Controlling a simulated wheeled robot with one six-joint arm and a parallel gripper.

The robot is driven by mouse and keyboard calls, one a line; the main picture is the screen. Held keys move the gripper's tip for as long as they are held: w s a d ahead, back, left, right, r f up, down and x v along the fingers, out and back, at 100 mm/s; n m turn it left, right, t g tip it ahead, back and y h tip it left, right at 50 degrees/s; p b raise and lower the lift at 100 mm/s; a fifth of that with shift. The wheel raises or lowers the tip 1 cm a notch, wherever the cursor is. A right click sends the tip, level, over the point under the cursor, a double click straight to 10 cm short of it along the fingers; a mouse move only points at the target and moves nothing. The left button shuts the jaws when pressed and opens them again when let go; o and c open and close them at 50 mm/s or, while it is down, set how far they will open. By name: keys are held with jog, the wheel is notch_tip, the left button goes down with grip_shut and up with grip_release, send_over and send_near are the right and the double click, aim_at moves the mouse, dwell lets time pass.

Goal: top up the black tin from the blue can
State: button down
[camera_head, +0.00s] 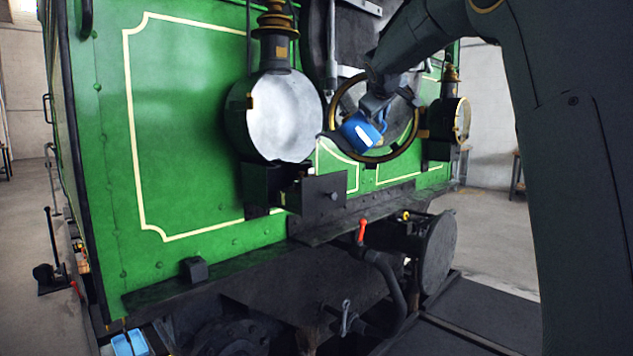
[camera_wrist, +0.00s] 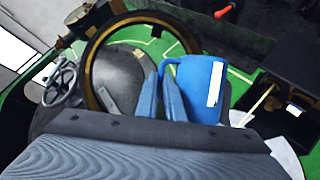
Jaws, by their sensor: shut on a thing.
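The blue can (camera_head: 358,133) is held in my gripper (camera_head: 374,112) in front of the tram's round brass-rimmed opening, tilted, with a white label on its side. In the wrist view the gripper fingers (camera_wrist: 162,92) are closed beside the blue can (camera_wrist: 203,88), at its handle.
The left headlamp (camera_head: 285,115) stands close to the can's left. The brass ring (camera_head: 338,103) is just behind the can. A second headlamp (camera_head: 450,119) is at right. A red-handled lever (camera_head: 362,230) rises below. A light-blue container (camera_head: 130,343) is low at left.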

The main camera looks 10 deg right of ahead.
aim_at(385, 128)
jog(key=shift+s+d+f+m+y+p, duration=0.1)
jog(key=shift+d+f+m+y+p, duration=0.1)
jog(key=shift+d+f+m+p, duration=0.3)
jog(key=shift+s+d+f+m+y+p, duration=0.1)
jog(key=shift+f+m+y+p, duration=0.1)
jog(key=shift+f+p, duration=0.4)
jog(key=shift+d+f+m+y+p, duration=0.1)
jog(key=shift+f+m+y+p, duration=0.2)
jog(key=shift+f+p, duration=0.7)
jog(key=shift+w+p, duration=0.1)
jog(key=shift+p, duration=0.6)
jog(key=p, duration=0.2)
jog(key=shift+f+p, duration=0.15)
jog(key=shift+p, duration=0.25)
jog(key=p, duration=0.3)
jog(key=shift+f+m+y, duration=0.3)
jog(key=shift+f, duration=0.05)
